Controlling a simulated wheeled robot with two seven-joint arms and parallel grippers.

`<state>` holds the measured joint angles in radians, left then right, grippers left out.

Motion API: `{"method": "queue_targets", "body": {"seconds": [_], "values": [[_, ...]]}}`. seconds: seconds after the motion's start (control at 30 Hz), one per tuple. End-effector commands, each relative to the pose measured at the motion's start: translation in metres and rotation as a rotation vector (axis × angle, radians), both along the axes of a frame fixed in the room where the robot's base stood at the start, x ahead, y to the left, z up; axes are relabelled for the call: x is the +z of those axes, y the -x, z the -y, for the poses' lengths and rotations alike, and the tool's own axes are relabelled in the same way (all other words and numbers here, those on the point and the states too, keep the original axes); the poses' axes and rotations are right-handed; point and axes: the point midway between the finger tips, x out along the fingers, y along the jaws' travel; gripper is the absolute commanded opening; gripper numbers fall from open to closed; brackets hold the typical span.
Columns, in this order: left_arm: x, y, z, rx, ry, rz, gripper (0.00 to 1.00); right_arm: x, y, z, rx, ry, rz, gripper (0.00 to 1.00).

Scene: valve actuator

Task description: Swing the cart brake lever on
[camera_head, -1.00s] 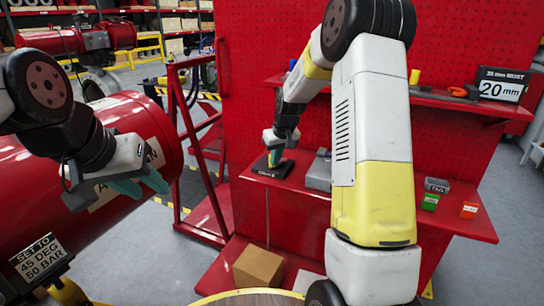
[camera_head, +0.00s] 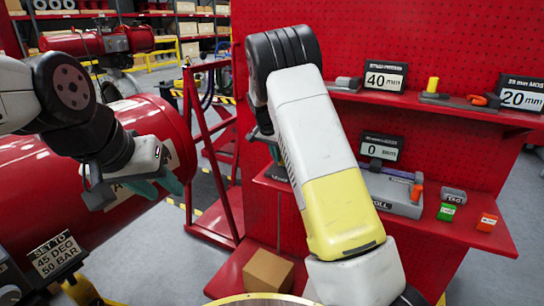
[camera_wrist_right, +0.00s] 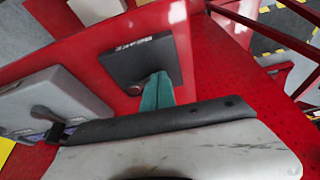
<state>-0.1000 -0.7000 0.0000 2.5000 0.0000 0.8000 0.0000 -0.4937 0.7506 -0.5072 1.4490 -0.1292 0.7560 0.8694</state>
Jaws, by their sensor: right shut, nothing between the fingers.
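A dark plate (camera_wrist_right: 140,58) with partly legible white lettering lies on the red shelf in the right wrist view. A small rounded brownish piece (camera_wrist_right: 134,90) sits at its near edge. I cannot tell whether it is part of the brake lever. My right gripper (camera_wrist_right: 158,90) has its teal fingers shut and empty, beside this piece and over the plate's near edge. Whether they touch is unclear. My left gripper (camera_head: 158,187) is open and empty in front of the red cylinder (camera_head: 85,205).
A grey block (camera_head: 397,198) with a purple bar and orange handle stands on the lower shelf (camera_head: 465,228), beside small green and orange blocks. It also shows in the wrist view (camera_wrist_right: 50,105). A red frame (camera_head: 212,150) stands left of the pegboard (camera_head: 440,45). A cardboard box (camera_head: 268,270) sits below.

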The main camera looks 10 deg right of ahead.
Motion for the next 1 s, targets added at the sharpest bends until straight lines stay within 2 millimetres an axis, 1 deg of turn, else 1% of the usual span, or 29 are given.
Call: {"method": "queue_targets", "body": {"seconds": [0.17,1.0], "values": [[0.0000,0.0000,0.0000,0.000,0.000,0.000,0.36,-0.0003,-0.0068,-0.0004,-0.114,0.001,0.001,0.00],[0.0000,0.0000,0.0000,0.000,0.000,0.000,0.36,0.0004,-0.0118,0.0025,-0.112,0.001,0.002,0.00]]}}
